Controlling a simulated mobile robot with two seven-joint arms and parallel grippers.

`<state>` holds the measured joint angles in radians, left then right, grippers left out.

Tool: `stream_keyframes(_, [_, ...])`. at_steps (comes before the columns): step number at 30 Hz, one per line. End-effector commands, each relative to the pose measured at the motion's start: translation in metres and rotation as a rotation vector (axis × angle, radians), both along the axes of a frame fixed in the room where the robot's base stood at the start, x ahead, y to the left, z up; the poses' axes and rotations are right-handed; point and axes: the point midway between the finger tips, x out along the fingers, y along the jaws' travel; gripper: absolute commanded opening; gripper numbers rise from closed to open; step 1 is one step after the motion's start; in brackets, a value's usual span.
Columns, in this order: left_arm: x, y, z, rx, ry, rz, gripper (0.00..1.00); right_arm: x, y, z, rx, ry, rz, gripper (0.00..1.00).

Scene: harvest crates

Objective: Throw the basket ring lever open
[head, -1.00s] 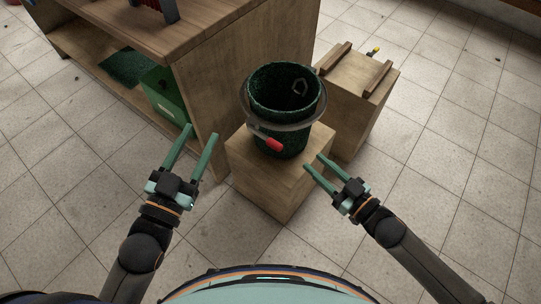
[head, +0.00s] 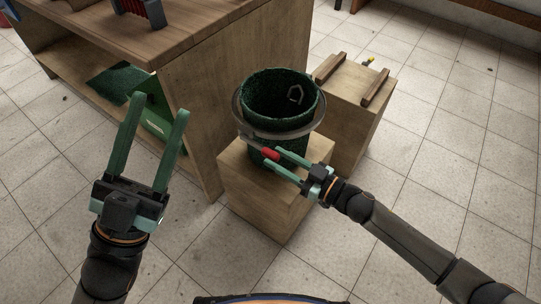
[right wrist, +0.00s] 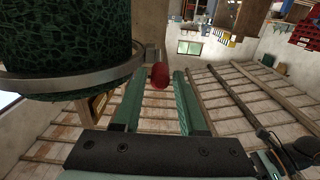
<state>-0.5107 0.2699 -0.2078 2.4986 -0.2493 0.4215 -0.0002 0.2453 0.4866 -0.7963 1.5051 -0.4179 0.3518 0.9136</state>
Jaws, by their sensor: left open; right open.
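The dark green basket (head: 281,92) stands upright on a wooden block, with a grey metal ring (head: 243,124) around it. The ring lever has a red grip (head: 270,154) at the basket's front. My right gripper (head: 278,159) is open, with its fingertips at the red grip. In the right wrist view the red grip (right wrist: 160,75) lies near the tips, between the two open fingers (right wrist: 155,85). Whether the fingers touch it I cannot tell. The basket (right wrist: 65,35) and ring (right wrist: 75,82) fill the upper left there. My left gripper (head: 160,102) is open and empty, left of the basket.
The wooden block (head: 255,205) carries the basket. A second wooden box (head: 352,95) with two dark rails stands behind it to the right. A wooden shelf unit (head: 205,75) with a green box (head: 152,130) stands at the left. Tiled floor is clear at the right.

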Motion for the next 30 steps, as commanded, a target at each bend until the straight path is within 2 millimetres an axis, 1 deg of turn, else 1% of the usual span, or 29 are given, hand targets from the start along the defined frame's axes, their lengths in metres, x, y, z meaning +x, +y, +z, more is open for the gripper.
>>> stream_keyframes(1, [-0.005,-0.001,0.004,0.001,-0.033,-0.007,0.50,0.004,0.006,0.000,0.002,-0.003,0.001,0.41])
stream_keyframes(6, [-0.006,-0.001,0.001,-0.002,-0.035,-0.013,0.50,0.014,0.020,0.000,0.000,-0.001,0.000,0.41])
stream_keyframes(10, [-0.007,-0.001,0.001,-0.003,-0.037,-0.015,0.50,0.017,0.023,0.000,0.000,0.000,0.000,0.41])
stream_keyframes(17, [-0.007,-0.001,0.002,-0.004,-0.037,-0.015,0.50,0.017,0.023,0.000,0.000,0.000,0.000,0.41])
stream_keyframes(27, [-0.007,-0.001,0.002,-0.004,-0.036,-0.015,0.50,0.016,0.023,0.000,0.000,0.000,0.000,0.03])
stream_keyframes(28, [-0.007,-0.001,0.002,-0.004,-0.036,-0.015,0.50,0.016,0.023,0.000,0.000,0.000,0.000,0.00])
stream_keyframes(30, [-0.007,-0.001,0.002,-0.004,-0.036,-0.015,0.50,0.016,0.023,0.000,0.000,0.000,0.000,0.00])
